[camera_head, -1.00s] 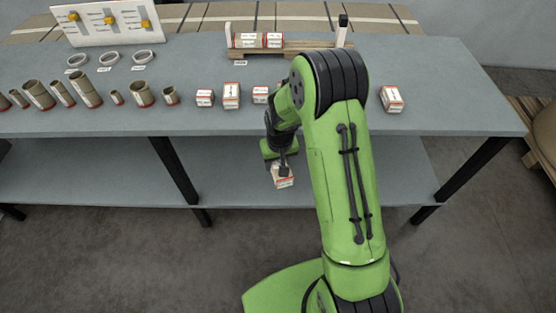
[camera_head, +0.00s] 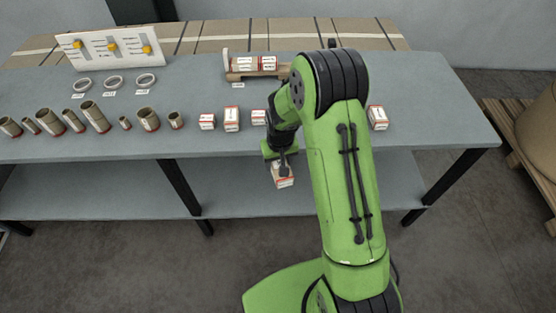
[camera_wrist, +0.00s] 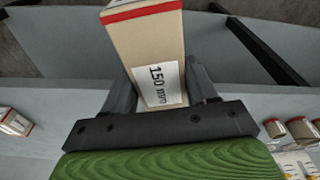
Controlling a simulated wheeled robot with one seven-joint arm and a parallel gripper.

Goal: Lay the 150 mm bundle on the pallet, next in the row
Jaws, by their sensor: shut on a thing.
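The 150 mm bundle (camera_wrist: 155,58) is a tan block with a red and white end band and a white label reading "150 mm". My gripper (camera_wrist: 163,92) is shut on it, a dark finger at each side. In the head view my gripper (camera_head: 283,165) holds the bundle (camera_head: 283,180) in front of the table's front edge, above the lower shelf. The small wooden pallet (camera_head: 233,75) stands at the back of the table. Two bundles (camera_head: 256,63) lie on it side by side, against a white upright at its left end. My arm hides its right part.
Several bundles (camera_head: 232,119) stand in a row near the table's front, with one (camera_head: 378,117) right of my arm.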

